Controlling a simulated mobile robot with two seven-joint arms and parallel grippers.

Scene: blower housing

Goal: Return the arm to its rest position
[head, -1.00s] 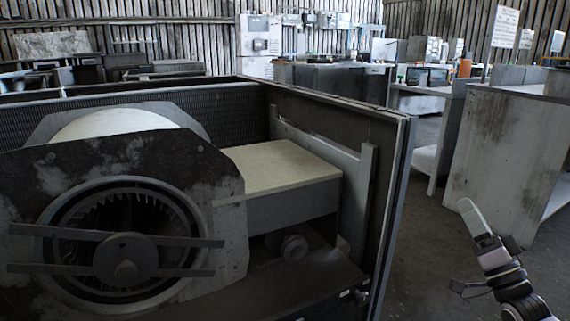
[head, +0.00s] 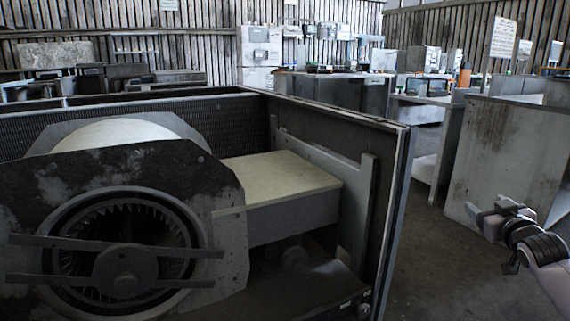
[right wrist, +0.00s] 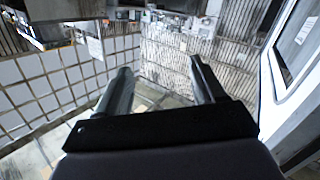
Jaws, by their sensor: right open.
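My right gripper (head: 481,211) is at the right edge in the head view, clear of the blower housing and pointing left. Its two fingers stand apart and empty in the right wrist view (right wrist: 160,82). The blower housing (head: 398,200) is a large open dark metal box on the left. Inside it is a round fan (head: 125,250) with crossbars, and a pale box (head: 280,175) beside the fan. My left gripper is not in view.
A weathered grey cabinet (head: 510,150) stands behind my right gripper. Workbenches and equipment (head: 330,90) line the back. Bare floor (head: 430,260) lies between the housing and my right arm. The right wrist view shows a white-framed panel (right wrist: 295,60) at its right.

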